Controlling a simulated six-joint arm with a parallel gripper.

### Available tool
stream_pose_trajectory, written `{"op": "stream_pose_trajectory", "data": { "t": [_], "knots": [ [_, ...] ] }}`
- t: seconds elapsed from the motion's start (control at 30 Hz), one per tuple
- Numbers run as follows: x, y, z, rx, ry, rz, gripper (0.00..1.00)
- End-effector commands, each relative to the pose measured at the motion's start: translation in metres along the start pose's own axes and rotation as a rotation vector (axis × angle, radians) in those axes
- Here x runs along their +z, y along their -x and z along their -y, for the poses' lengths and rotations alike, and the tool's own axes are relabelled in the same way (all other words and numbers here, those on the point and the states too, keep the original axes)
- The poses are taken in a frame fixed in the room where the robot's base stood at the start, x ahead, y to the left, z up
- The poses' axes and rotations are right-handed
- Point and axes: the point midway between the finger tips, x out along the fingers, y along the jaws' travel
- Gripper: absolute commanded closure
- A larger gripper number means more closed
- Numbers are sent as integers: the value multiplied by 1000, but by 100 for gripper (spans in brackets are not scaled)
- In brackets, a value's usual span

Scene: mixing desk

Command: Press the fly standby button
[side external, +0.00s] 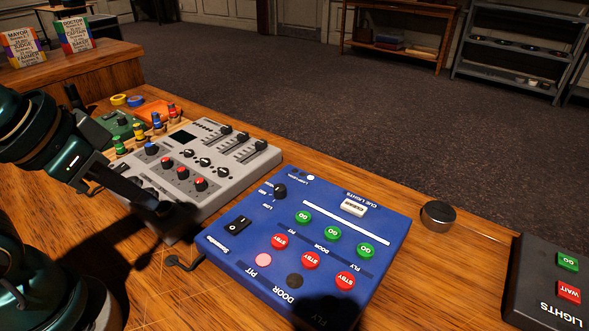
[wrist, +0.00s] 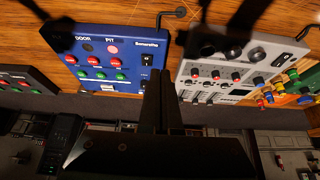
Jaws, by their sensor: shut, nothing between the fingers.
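The blue cue-light box (side external: 230,262) lies on the desk. Its fly standby button (side external: 345,280) is the red STBY one at the right end of its row in the side view. In the wrist view the same button (wrist: 71,60) is at the left end. The green fly GO button (side external: 365,250) sits beside it. My gripper (wrist: 160,74) is shut and empty, its tips pointing toward the gap between blue box and grey mixer. It is apart from the fly button, on the pit side. In the side view its dark end blends with shadow.
The grey mixer (side external: 245,168) with knobs and faders stands left of the blue box. A dark round knob (side external: 438,215) and the black lights box (side external: 530,265) are to the right. A hex key (side external: 185,263) lies near the box's front corner. A shadow covers the fly label.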

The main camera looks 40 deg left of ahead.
Motion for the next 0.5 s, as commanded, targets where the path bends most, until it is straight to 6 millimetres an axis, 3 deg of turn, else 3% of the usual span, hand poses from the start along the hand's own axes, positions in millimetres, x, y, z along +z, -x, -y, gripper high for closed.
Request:
{"op": "stream_pose_trajectory", "data": {
  "t": [0.13, 0.23, 0.37, 0.5],
  "knots": [
    [-3, 0, 2, -7, 5, -16, 100],
    [-19, 4, 9, -40, -8, -79, 100],
    [-61, 7, 14, -95, -109, -180, 100],
    [-105, 3, -2, -109, -285, -265, 100]
  ]
}}
